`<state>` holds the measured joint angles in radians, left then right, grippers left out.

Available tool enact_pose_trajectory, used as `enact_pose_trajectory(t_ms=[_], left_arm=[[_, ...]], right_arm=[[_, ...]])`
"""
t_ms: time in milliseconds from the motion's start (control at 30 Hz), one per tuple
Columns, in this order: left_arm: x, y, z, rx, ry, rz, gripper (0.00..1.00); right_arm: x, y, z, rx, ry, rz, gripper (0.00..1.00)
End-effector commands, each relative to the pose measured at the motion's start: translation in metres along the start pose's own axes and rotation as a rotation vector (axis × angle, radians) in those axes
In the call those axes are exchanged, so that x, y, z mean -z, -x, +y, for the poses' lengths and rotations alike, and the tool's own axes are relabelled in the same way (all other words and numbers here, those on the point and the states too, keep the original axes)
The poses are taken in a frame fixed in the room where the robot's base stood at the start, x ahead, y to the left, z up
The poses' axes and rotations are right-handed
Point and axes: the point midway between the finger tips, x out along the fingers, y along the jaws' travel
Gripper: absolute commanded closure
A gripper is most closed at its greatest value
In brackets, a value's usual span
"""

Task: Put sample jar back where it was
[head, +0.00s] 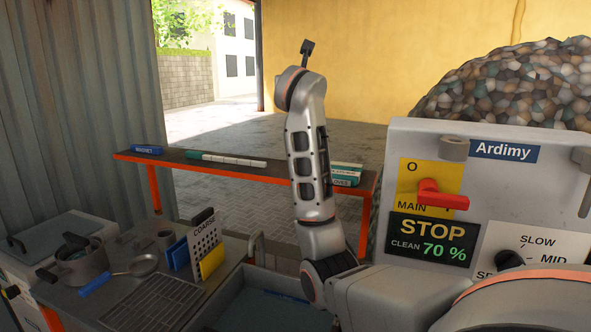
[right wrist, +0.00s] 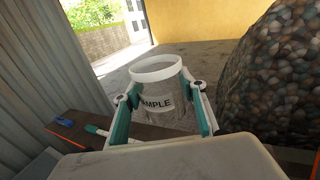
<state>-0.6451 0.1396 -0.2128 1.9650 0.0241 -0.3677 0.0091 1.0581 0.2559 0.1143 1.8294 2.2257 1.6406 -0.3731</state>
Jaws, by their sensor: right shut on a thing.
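The sample jar (right wrist: 157,100) is in the right wrist view, a clear jar with a white rim and a white label reading "AMPLE", its first letter covered. My right gripper (right wrist: 160,90) is shut on it, with a teal-padded finger on each side. The jar looks upright or slightly tilted and its open top faces up. In the head view my right arm rises in the middle, and neither the jar nor the gripper's fingers can be made out there. My left gripper is in neither view.
A dark shelf with orange edges (head: 280,170) holds a blue magnet block (head: 147,149), a white-and-green stick (head: 227,159) and boxes (head: 346,174). A control panel (head: 480,180) and a pebble heap (head: 515,85) are at right.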

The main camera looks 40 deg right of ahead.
Motion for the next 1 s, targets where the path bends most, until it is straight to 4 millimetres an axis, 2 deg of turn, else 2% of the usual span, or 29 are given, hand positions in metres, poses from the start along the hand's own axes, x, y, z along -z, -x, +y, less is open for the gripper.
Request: enact_pose_trajectory(t_ms=[67, 167, 600, 733, 1000], left_arm=[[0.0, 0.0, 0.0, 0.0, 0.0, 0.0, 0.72], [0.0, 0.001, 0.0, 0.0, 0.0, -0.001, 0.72], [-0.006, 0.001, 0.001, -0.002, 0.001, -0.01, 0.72], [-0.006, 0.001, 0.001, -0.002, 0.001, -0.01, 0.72], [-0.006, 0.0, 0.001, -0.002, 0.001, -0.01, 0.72]], right_arm=[[0.004, -0.001, -0.001, -0.003, 0.002, 0.003, 0.84], [0.023, -0.001, -0.001, -0.004, 0.006, 0.004, 0.84], [0.129, -0.001, 0.0, -0.004, 0.005, 0.004, 0.84], [0.149, -0.001, -0.001, -0.004, 0.004, 0.002, 0.84], [0.167, -0.001, -0.001, -0.004, 0.002, 0.001, 0.84]])
